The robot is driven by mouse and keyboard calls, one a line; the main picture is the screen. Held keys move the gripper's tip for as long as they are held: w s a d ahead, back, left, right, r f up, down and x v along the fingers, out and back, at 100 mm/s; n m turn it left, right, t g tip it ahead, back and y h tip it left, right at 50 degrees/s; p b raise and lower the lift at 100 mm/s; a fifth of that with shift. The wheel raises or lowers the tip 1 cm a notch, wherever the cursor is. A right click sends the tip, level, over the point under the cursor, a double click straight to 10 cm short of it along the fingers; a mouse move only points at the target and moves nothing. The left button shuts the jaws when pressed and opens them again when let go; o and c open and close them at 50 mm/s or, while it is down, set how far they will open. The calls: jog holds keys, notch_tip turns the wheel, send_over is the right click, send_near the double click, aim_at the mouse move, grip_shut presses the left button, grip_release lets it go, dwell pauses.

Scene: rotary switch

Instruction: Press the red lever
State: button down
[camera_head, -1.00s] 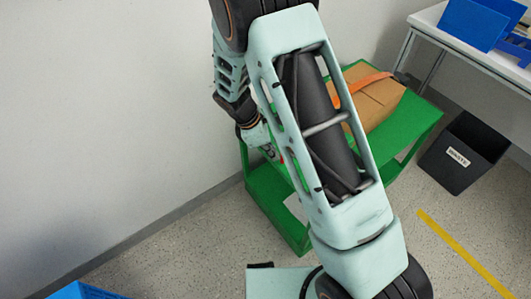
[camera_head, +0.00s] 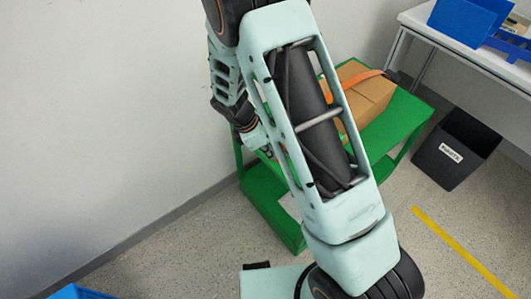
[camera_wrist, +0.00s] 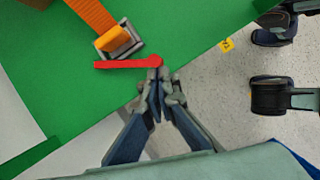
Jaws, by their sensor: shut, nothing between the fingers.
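The red lever (camera_wrist: 128,64) lies across the green surface in the wrist view. It runs left to right in front of a grey metal buckle (camera_wrist: 135,47) with an orange strap (camera_wrist: 93,15). My gripper (camera_wrist: 158,88) is shut and empty, its fingertips close to the lever's rounded right end. I cannot tell whether they touch it. In the head view my gripper (camera_head: 265,152) is small and beside the green cart (camera_head: 272,205). My arm hides part of the cart, and the lever cannot be made out there.
A cardboard box (camera_head: 367,98) sits on the cart under the orange strap. A black waste bin (camera_head: 455,150) stands to the right, near a white table (camera_head: 455,48) with blue bins. The white wall (camera_head: 100,100) is close on the left. Dark objects (camera_wrist: 282,95) stand on the floor.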

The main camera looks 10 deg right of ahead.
jog(key=shift+s+d+n, duration=0.2)
jog(key=shift+d+n, duration=0.4)
jog(key=d+n+t+b, duration=0.1)
jog(key=d+n, duration=0.1)
jog(key=n, duration=0.1)
jog(key=shift+d+y, duration=0.3)
jog(key=shift+y, duration=0.1)
jog(key=shift+d+n+t, duration=0.4)
jog(key=shift+d+n, duration=0.1)
jog(key=shift+n, duration=0.1)
jog(key=shift+w+d, duration=0.2)
jog(key=shift+d, duration=0.25)
jog(key=shift+d, duration=0.1)
jog(key=shift+r, duration=0.1)
jog(key=shift+r, duration=0.2)
jog(key=s+a+r, duration=0.2)
jog(key=s+a, duration=0.6)
jog(key=a, duration=0.2)
jog(key=shift+s+a, duration=0.15)
jog(key=shift+a, duration=0.05)
